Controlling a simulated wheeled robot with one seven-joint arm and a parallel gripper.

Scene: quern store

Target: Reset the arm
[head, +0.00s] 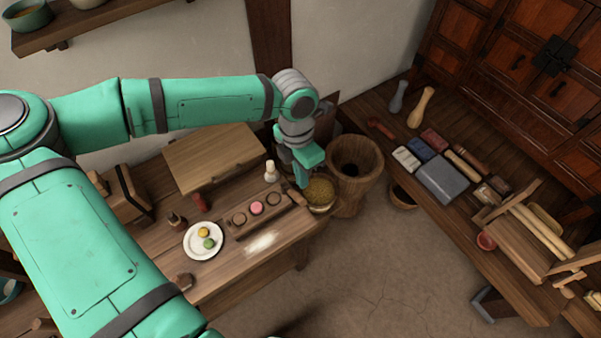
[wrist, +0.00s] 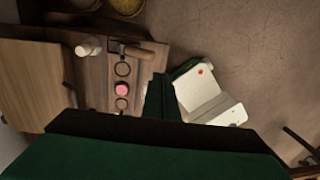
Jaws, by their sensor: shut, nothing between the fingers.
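My green arm reaches across the top of the head view and bends down at the wrist. My gripper (head: 304,182) points down over the back right end of the wooden table (head: 225,275), in front of the bowl of grain (head: 320,190) in the picture. Its fingers are shut and hold nothing. In the wrist view my gripper (wrist: 160,103) shows as dark green shapes, and its lower parts hide much of that view. I cannot tell how high it is above the table.
A wooden mould (head: 264,213) with a pink piece, a white plate (head: 203,240) with small cakes and a white bottle (head: 271,171) stand near my gripper. A tall wooden mortar (head: 355,170) stands right of it. Bare floor (head: 385,270) lies between the table and the right bench.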

